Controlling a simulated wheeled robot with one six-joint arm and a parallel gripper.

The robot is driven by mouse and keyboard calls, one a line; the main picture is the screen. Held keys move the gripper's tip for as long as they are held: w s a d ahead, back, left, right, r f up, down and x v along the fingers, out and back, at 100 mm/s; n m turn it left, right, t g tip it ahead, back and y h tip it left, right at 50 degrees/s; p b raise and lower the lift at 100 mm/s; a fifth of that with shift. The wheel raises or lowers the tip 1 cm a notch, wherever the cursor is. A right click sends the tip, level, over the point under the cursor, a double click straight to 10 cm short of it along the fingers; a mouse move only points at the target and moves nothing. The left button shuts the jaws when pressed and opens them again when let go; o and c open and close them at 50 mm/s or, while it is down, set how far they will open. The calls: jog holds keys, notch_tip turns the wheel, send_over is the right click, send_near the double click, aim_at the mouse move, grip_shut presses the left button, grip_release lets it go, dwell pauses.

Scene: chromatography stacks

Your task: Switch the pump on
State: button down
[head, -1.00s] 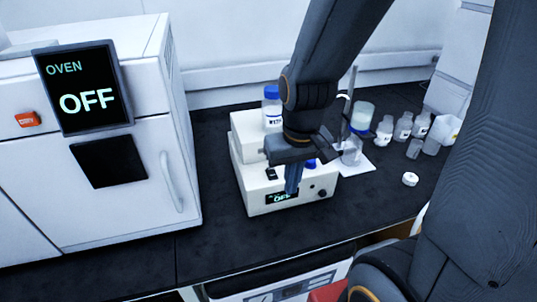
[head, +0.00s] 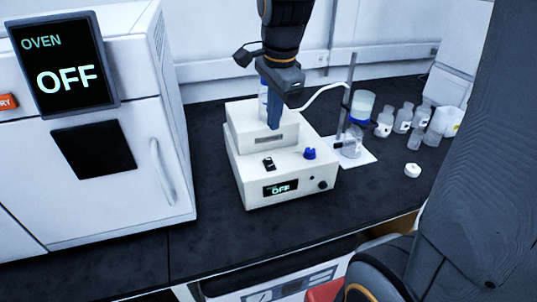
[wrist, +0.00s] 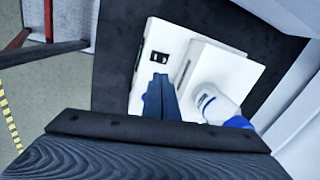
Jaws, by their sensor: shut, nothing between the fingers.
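The pump (head: 240,168) is a white stepped box on the dark bench, and its front display (head: 281,188) reads OFF. A small black switch (head: 269,164) sits on the lower top surface; it also shows in the wrist view (wrist: 160,57). A blue knob (head: 310,153) is to its right. My gripper (head: 274,124) is shut and empty, pointing down in front of the raised rear part in the head view. In the wrist view my fingers (wrist: 160,80) lie just below the switch in the picture. I cannot tell the exact height of the fingertips.
A blue-capped bottle (wrist: 215,102) stands on the pump's raised part. A stand with a filter cup (head: 361,103) and a flask (head: 351,145) is at right, with several small bottles beyond. The oven (head: 150,140) stands at left, its display OFF.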

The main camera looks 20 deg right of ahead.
aim_at(267, 159)
jog(key=shift+w+r+m, duration=0.5)
jog(key=shift+w+m, duration=0.05)
jog(key=shift+m, duration=0.35)
jog(key=w+f, duration=0.1)
jog(key=f, duration=0.3)
jog(key=f+p, duration=0.1)
jog(key=f, duration=0.4)
jog(key=w+f+p, duration=0.1)
jog(key=f, duration=0.3)
jog(key=shift+w+f, duration=0.3)
jog(key=shift+f, duration=0.1)
jog(key=shift+a, duration=0.1)
